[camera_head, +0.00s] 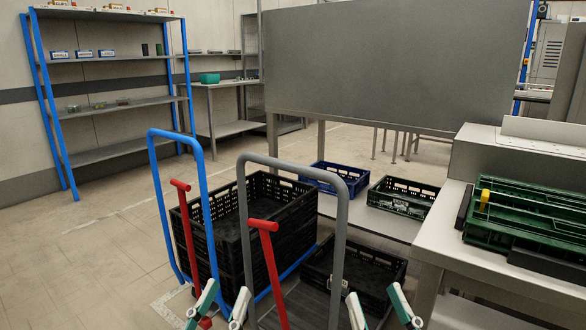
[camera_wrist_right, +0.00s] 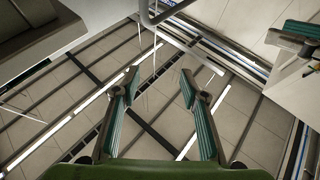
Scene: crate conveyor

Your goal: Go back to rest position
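My left gripper (camera_head: 221,303) is at the bottom edge of the head view, left of centre. Its two green-padded fingers stand apart with nothing visible between them. My right gripper (camera_head: 378,304) is at the bottom edge right of centre, its fingers wide apart. The lower parts of both arms are out of the head view.
A blue-handled trolley (camera_head: 157,190) holds stacked black crates (camera_head: 290,205). A grey-handled trolley (camera_head: 341,215) stands beside it, near a low black crate (camera_head: 392,270). Blue (camera_head: 350,172) and black (camera_head: 415,190) crates sit behind. A green crate (camera_head: 530,205) lies on the right-hand conveyor table (camera_head: 445,235). Floor at left is clear.

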